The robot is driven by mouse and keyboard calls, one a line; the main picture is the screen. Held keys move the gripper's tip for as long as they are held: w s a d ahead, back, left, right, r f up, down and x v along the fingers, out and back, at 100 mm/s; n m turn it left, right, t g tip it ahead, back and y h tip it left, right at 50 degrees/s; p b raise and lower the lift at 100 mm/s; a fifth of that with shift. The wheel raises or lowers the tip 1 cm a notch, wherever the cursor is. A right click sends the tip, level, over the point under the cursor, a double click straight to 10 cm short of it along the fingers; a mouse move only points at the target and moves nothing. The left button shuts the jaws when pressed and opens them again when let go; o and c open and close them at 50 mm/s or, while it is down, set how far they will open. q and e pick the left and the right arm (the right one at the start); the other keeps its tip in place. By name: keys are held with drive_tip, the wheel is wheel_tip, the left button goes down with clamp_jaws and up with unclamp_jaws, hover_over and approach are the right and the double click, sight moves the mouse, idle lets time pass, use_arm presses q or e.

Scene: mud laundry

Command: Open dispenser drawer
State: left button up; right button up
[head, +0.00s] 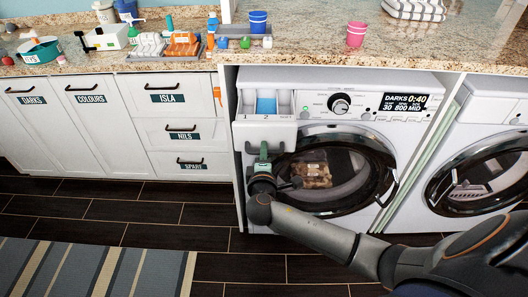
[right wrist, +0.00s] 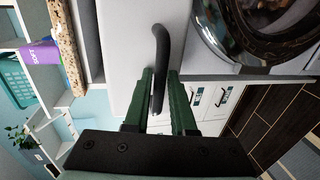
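The dispenser drawer (head: 284,104) is at the upper left of the left washing machine (head: 345,82). It stands pulled out, with its compartments marked 1 and 2 and a blue insert showing from above. Its white front (head: 282,135) faces me. My right gripper (head: 263,152) is at the dark handle on that front. In the right wrist view the green fingers (right wrist: 160,92) lie on both sides of the curved black handle (right wrist: 162,48) and appear closed on it. My left gripper is in neither view.
The round door (head: 335,170) of this machine is just right of my gripper, with something brown behind the glass. A second machine (head: 490,150) stands at the right. White cabinets (head: 110,140) are at the left. The floor in front is clear.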

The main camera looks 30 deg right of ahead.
drive_tip(key=o, duration=0.3)
drive_tip(key=v, duration=1.2)
drive_tip(key=shift+s+a+b, duration=0.2)
drive_tip(key=shift+s+b, duration=0.05)
drive_tip(key=shift+b, duration=0.05)
drive_tip(key=s+a+f+m+g+y, duration=0.1)
drive_tip(key=s+a+f+m+y, duration=0.1)
drive_tip(key=s+f, duration=0.3)
drive_tip(key=s+a+f+m+g+y, duration=0.1)
drive_tip(key=s+f+m+y, duration=0.3)
drive_tip(key=f, duration=0.4)
drive_tip(key=s+a+f+m+g+y+p, duration=0.1)
drive_tip(key=s+a+f+m+g+y, duration=0.1)
drive_tip(key=f, duration=0.5)
drive_tip(key=shift+s+a+m+y, duration=0.2)
drive_tip(key=shift+s+m+y, duration=0.35)
drive_tip(key=shift+s, duration=0.4)
drive_tip(key=shift+s+a+m+y, duration=0.3)
drive_tip(key=shift+s+y, duration=0.35)
drive_tip(key=shift+s, duration=0.3)
